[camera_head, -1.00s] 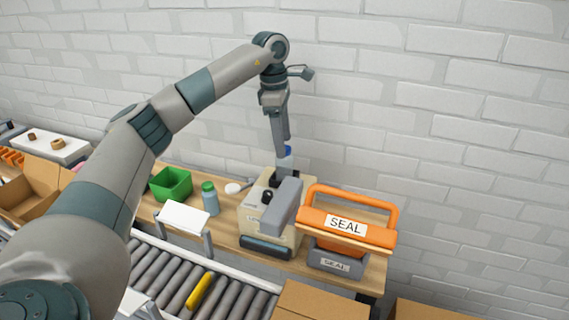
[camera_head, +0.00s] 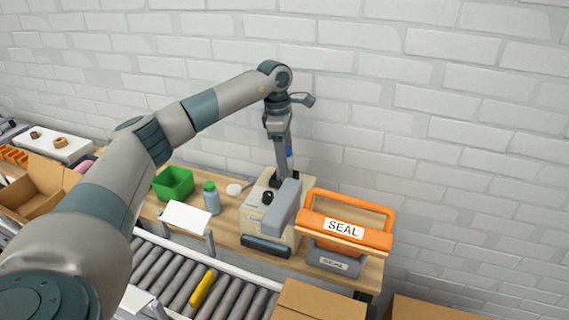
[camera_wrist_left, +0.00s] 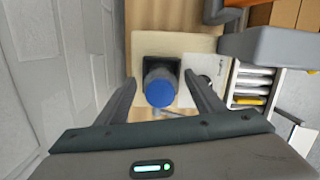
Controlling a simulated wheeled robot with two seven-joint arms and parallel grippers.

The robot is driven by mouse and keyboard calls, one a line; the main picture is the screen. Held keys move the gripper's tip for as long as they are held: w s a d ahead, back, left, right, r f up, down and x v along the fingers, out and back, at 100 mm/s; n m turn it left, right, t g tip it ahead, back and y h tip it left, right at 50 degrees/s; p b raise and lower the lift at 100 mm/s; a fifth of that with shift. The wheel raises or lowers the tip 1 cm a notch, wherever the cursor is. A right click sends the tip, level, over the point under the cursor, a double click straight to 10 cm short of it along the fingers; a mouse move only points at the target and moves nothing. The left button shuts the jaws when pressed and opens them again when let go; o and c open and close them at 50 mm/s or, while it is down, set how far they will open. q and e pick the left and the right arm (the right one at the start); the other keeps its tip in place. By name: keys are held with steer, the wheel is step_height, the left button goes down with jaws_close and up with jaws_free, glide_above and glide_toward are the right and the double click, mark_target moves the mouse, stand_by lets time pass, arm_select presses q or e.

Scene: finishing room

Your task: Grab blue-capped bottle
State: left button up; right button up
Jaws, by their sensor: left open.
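The blue-capped bottle (camera_wrist_left: 160,92) shows from above in the left wrist view, its round blue cap between my left gripper's fingers. It stands in or just in front of a dark holder on the beige machine (camera_wrist_left: 150,45). In the head view only a bit of the blue cap (camera_head: 289,153) shows behind my left gripper (camera_head: 283,172). My left gripper points down over the machine and is open, one finger on each side of the cap (camera_wrist_left: 160,80). Gaps show between cap and fingers. My right gripper is not in view.
A green-capped bottle (camera_head: 211,197) and a green bin (camera_head: 174,183) stand left on the wooden bench. The machine's grey arm (camera_head: 284,207) is close in front of my gripper. An orange-handled sealer (camera_head: 345,232) stands right. A roller conveyor (camera_head: 175,276) runs in front.

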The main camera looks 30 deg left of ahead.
arm_select(q)
steer(key=shift+d+f, duration=0.1)
steer(key=shift+f, duration=0.75)
steer(key=shift+c, duration=0.3)
steer(key=c, duration=1.1)
steer(key=shift+o, duration=0.2)
steer(key=shift+r, duration=0.5)
step_height(320, 180, up, 8)
steer(key=b, duration=0.3)
steer(key=shift+f, duration=0.25)
steer(key=shift+r, duration=0.8)
